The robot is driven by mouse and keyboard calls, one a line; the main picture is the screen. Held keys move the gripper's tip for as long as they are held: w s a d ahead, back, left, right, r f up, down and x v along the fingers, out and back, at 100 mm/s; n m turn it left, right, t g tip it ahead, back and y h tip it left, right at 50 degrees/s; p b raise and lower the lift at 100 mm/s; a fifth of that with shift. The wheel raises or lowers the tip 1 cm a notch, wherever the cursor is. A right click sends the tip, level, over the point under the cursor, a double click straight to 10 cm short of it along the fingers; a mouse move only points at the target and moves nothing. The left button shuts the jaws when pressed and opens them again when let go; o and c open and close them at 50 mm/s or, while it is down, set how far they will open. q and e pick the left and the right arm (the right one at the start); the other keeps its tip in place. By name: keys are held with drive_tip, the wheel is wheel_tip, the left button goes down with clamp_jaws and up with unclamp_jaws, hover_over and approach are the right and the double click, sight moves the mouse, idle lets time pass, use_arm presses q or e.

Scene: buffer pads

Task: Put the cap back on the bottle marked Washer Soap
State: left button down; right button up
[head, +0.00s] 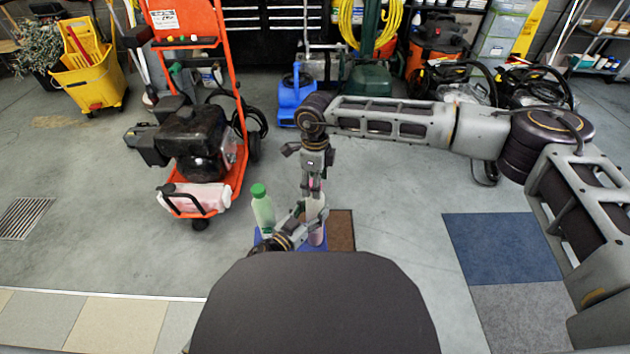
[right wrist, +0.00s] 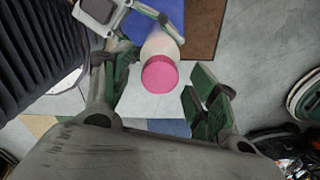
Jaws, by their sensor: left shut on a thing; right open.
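A pale bottle (head: 317,236) stands on the floor pads, and its body also shows in the right wrist view (right wrist: 160,45). A pink cap (right wrist: 160,75) sits at its top in the right wrist view; I cannot tell whether it is seated fully. My left gripper (head: 309,221) is shut on the bottle from the side. My right gripper (head: 315,194) points down over the bottle. It is open, its green-padded fingers (right wrist: 162,88) on either side of the cap and apart from it. A bottle with a green cap (head: 262,207) stands to the left. No label is readable.
The bottles stand by a blue pad (head: 260,239) and a brown pad (head: 341,229). An orange pressure washer (head: 200,145) stands at the left, with a yellow mop bucket (head: 90,75) behind. Blue and grey pads (head: 500,245) lie at the right. The floor between is clear.

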drive_tip(key=shift+r, duration=0.15)
wheel_tip(320, 180, up, 12)
drive_tip(key=shift+f, duration=0.2)
idle(0.4)
use_arm(q)
drive_tip(key=c, duration=0.5)
unclamp_jaws()
drive_tip(key=shift+c, duration=0.2)
drive_tip(key=shift+s+a, duration=0.1)
drive_tip(key=shift+s, duration=0.05)
drive_tip(key=v, duration=1.1)
drive_tip(key=shift+s+a, duration=0.2)
drive_tip(key=shift+a, duration=0.05)
